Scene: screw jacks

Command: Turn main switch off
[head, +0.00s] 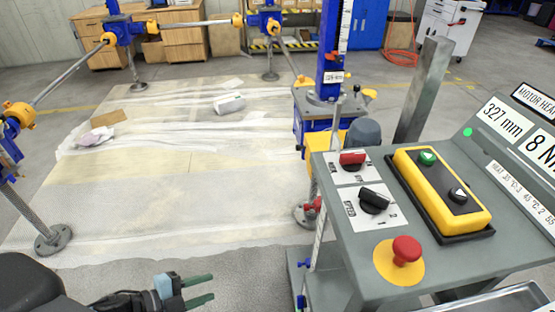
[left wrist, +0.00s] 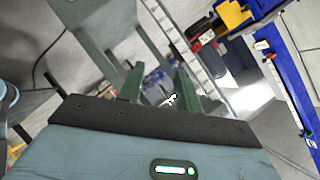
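The main switch (head: 352,158) is a red rotary knob on a white label plate at the upper left of the grey control console (head: 330,235), in the head view. The small lettering around it is hard to read, so its position is unclear. My left gripper (head: 208,290) is low in the head view, left of the console and well apart from the switch. Its two green fingers are spread with nothing between them; they also show apart in the left wrist view (left wrist: 158,85). My right gripper is not in view.
Below the switch is a black speed knob (head: 374,199), with a red emergency button (head: 406,250) nearer. A yellow box (head: 440,192) with green and black buttons sits right of them. A blue screw-jack post (head: 331,60) stands behind the console. Sheeted floor (head: 180,190) lies left.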

